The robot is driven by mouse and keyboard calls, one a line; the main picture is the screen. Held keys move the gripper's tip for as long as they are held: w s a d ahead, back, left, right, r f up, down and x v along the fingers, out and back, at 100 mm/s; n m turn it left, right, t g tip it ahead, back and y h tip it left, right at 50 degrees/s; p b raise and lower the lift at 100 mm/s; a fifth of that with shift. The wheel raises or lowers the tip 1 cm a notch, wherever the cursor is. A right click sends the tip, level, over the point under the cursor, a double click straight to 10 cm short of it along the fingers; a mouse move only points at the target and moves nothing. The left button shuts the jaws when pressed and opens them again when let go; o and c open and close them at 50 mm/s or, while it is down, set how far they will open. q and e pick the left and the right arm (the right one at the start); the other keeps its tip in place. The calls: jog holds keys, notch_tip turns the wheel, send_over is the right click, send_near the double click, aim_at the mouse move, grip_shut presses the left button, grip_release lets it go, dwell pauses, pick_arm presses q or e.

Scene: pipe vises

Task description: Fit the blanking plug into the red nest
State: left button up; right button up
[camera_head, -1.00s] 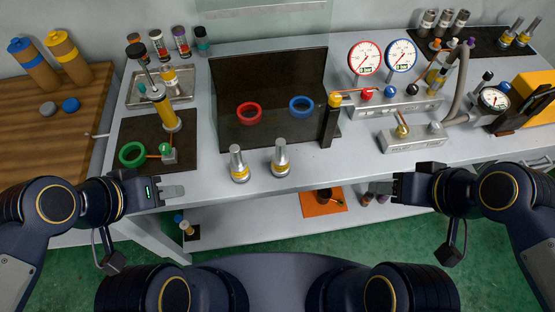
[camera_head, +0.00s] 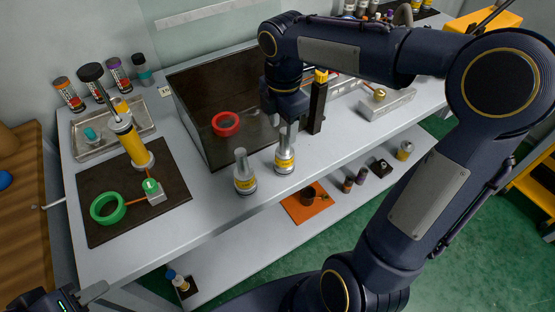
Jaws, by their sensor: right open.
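Two grey metal plugs with yellow bands stand upright near the front edge of the bench, a left one (camera_head: 244,174) and a right one (camera_head: 284,161). I cannot tell which is the blanking plug. The red nest, a red ring (camera_head: 226,124), lies on the dark board (camera_head: 196,116) behind the left plug. My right gripper (camera_head: 288,130) points down at the top of the right plug, with open fingers around or just in front of its stem. My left gripper (camera_head: 93,293) is at the bottom left corner, away from the plugs; its opening is unclear.
A dark mat (camera_head: 92,229) on the left bears a green ring (camera_head: 108,207) and a yellow pump-like tool (camera_head: 134,146). A metal tray (camera_head: 85,150) stands behind it. A dark post (camera_head: 317,108) stands close right of my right gripper. My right arm hides the blue ring's place.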

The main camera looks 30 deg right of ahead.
aim_at(285, 151)
jog(key=f, duration=0.5)
jog(key=shift+s+d+f, duration=0.15)
jog(key=shift+d+f, duration=0.05)
jog(key=shift+f, duration=0.05)
grip_shut()
